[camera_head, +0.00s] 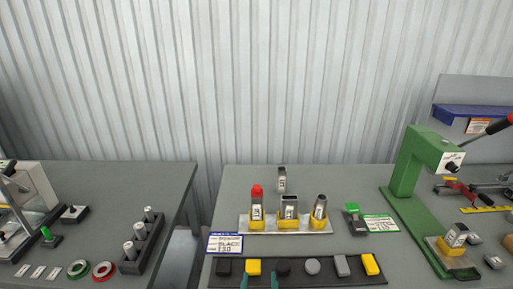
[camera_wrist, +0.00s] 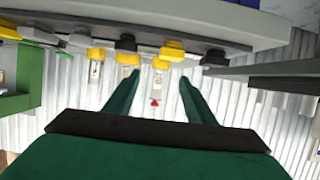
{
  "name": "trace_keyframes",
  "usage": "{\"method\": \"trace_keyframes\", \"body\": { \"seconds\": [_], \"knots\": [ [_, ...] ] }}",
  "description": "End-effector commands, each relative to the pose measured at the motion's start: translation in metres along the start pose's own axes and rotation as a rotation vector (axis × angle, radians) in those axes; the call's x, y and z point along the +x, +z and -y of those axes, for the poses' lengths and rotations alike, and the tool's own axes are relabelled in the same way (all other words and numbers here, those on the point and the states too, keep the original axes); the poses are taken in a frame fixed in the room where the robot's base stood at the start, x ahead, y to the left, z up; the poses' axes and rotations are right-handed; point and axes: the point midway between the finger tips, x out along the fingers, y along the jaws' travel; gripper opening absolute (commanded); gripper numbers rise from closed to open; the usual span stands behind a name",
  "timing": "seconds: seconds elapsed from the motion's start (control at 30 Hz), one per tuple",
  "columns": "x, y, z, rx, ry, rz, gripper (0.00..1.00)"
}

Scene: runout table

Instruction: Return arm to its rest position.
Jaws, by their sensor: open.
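My gripper (camera_head: 259,282) shows at the bottom edge of the head view as two dark green fingertips, set apart, at the front edge of the right table. They are in front of the black strip (camera_head: 318,280) with its yellow, black and grey blocks. In the wrist view my gripper (camera_wrist: 158,78) has both green fingers spread with nothing held between them. Beyond the fingers, that view shows yellow holders and labelled grey pieces, one with a red tip (camera_wrist: 155,102), upside down. Most of my arm is hidden.
A pale plate (camera_head: 262,224) carries three labelled pieces in yellow holders, one red-topped. A green press (camera_head: 408,165) stands to the right. A left table (camera_head: 110,180) holds a black rack (camera_head: 141,246). A gap separates the tables. The corrugated wall (camera_head: 250,80) is behind.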

Motion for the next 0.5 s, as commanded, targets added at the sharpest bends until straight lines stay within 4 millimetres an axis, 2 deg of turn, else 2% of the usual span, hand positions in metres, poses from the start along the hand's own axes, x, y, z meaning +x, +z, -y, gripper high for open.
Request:
{"method": "trace_keyframes", "body": {
  "seconds": [0.03,0.2,0.5],
  "knots": [
    [-0.003,0.015,0.001,-0.003,-0.001,0.005,0.50],
    [-0.020,0.058,0.003,-0.010,-0.006,-0.009,0.50],
    [-0.066,0.126,0.002,-0.015,-0.007,-0.039,0.50]
  ]
}}
